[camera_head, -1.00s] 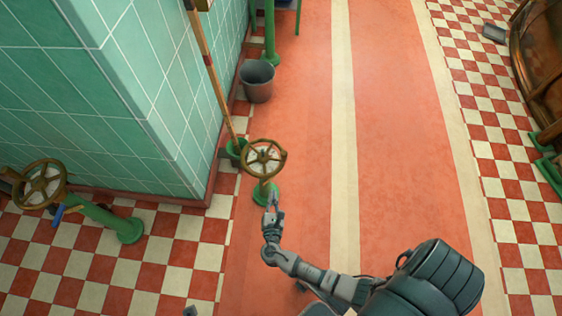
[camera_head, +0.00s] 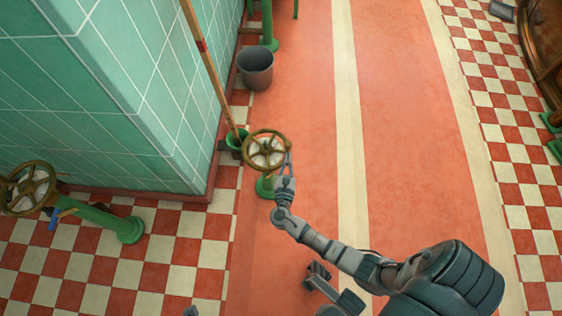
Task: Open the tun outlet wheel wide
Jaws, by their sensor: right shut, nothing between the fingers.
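A brass spoked handwheel (camera_head: 266,151) stands on a short green pedestal (camera_head: 265,187) in the middle of the head view, near the tiled wall corner. A second brass handwheel (camera_head: 27,188) is at the left edge on a green pipe stand (camera_head: 118,227). No label shows which one is the tun outlet wheel. My right gripper (camera_head: 288,163) is shut and empty, with its fingertips at the right side of the middle wheel's rim. I cannot tell whether they touch it. My left gripper is not clearly in view.
A grey bucket (camera_head: 256,68) stands behind the middle wheel. A wooden pole (camera_head: 207,62) leans in a green pot (camera_head: 237,138) beside it. The green tiled wall (camera_head: 105,100) is on the left. The red floor strip (camera_head: 395,130) to the right is clear.

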